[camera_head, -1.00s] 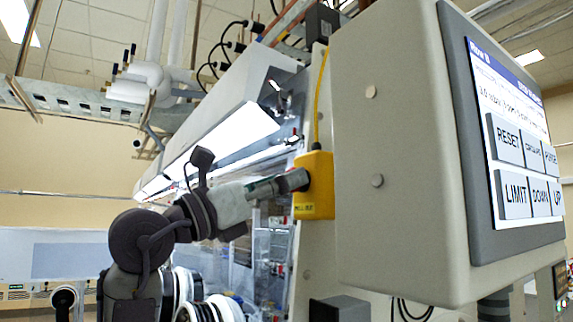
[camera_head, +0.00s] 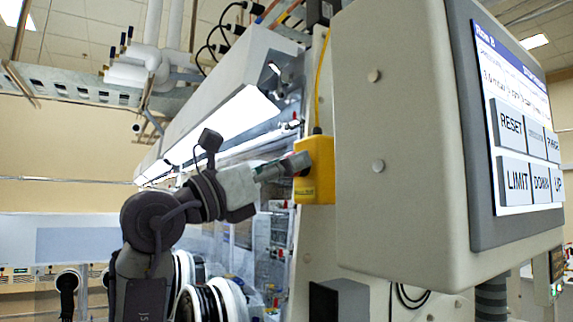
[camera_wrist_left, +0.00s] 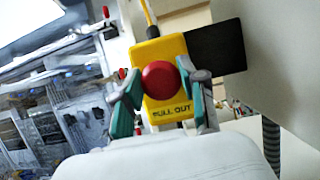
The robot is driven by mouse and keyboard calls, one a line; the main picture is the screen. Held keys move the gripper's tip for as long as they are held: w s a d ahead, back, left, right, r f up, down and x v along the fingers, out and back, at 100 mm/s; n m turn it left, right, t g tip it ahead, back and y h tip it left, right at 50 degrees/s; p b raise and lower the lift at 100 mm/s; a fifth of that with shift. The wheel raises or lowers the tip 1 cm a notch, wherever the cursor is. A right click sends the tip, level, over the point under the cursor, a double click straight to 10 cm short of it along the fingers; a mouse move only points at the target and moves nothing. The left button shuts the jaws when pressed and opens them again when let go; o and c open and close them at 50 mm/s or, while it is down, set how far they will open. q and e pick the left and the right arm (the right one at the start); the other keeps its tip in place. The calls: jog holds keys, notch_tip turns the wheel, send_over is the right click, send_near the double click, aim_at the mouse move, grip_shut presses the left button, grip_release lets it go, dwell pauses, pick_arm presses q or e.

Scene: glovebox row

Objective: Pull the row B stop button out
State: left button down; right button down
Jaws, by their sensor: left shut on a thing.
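The stop button is a round red knob (camera_wrist_left: 160,80) on a yellow box in the left wrist view. The yellow box (camera_head: 318,172) is fixed to the side of the cabinet in the head view, with a yellow cable from its top. Lettering reading "PULL OUT" shows below the knob in the wrist view. My left gripper (camera_wrist_left: 161,92) is shut on the red knob, one finger on each side of it. In the head view my left gripper (camera_head: 297,163) reaches the box from the left and hides the knob. My right gripper is not in view.
A large beige console (camera_head: 400,150) with a touch screen (camera_head: 515,130) headed with a row name stands close to the right of the box. Glovebox ports (camera_head: 205,300) and a lit hood (camera_head: 225,125) are at the left. A dark block (camera_head: 338,300) sits below the box.

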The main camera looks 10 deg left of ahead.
pick_arm(q)
jog(key=shift+s+a+b, duration=0.45)
jog(key=shift+s+a, duration=0.05)
jog(key=c, duration=1.1)
grip_release()
jog(key=o, duration=0.5)
jog(key=shift+s+a, duration=0.1)
jog(key=shift+a, duration=0.05)
jog(key=shift+c, duration=0.2)
jog(key=shift+s+a, duration=0.1)
jog(key=v, duration=1.2)
jog(key=shift+f, duration=0.1)
